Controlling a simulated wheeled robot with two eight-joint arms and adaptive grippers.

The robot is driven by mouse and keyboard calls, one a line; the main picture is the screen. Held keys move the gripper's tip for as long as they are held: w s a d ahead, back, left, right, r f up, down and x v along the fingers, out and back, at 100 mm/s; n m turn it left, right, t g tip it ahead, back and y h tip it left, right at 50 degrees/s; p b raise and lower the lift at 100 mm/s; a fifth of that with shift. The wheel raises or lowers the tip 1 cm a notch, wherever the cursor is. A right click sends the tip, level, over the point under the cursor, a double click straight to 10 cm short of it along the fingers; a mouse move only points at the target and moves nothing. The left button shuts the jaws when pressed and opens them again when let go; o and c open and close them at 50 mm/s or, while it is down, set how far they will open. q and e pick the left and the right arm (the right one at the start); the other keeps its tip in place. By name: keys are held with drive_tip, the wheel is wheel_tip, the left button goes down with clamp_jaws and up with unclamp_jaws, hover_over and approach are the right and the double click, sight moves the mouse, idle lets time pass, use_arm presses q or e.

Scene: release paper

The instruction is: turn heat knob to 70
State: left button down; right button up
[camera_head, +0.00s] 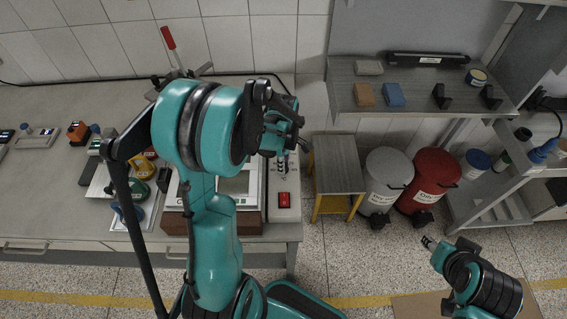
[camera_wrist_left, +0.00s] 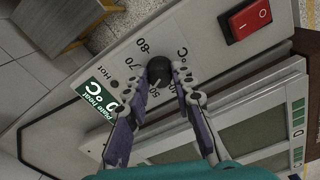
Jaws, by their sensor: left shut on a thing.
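The black heat knob (camera_wrist_left: 158,69) sits on a light control panel (camera_wrist_left: 205,50) in the left wrist view, with scale marks such as 70 and 80 around it. My left gripper (camera_wrist_left: 161,82) has its two fingers around the knob, one on each side, and is shut on it. A green label (camera_wrist_left: 108,102) reads "Plate heat" with 0 °C beside the knob. In the head view my left gripper (camera_head: 283,132) is over the right end of the bench and hides the knob. My right gripper (camera_head: 431,243) is low at the right, away from the panel; its fingers are too small to judge.
A red rocker switch (camera_wrist_left: 250,18) is on the same panel, and also shows in the head view (camera_head: 284,200). A yellow-legged side table (camera_head: 337,165), a grey bin (camera_head: 386,180) and a red bin (camera_head: 430,180) stand right of the bench. Several tools lie on the bench's left.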

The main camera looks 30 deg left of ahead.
use_arm(q)
drive_tip(key=m, duration=0.3)
drive_tip(key=shift+m+b, duration=0.4)
drive_tip(key=m, duration=0.3)
drive_tip(key=shift+m+b, duration=0.3)
drive_tip(key=m, duration=0.6)
drive_tip(key=shift+b, duration=0.35)
drive_tip(key=shift+m, duration=0.3)
drive_tip(key=c, duration=1.3)
unclamp_jaws()
drive_tip(key=shift+o, duration=0.2)
wheel_tip(320, 180, up, 12)
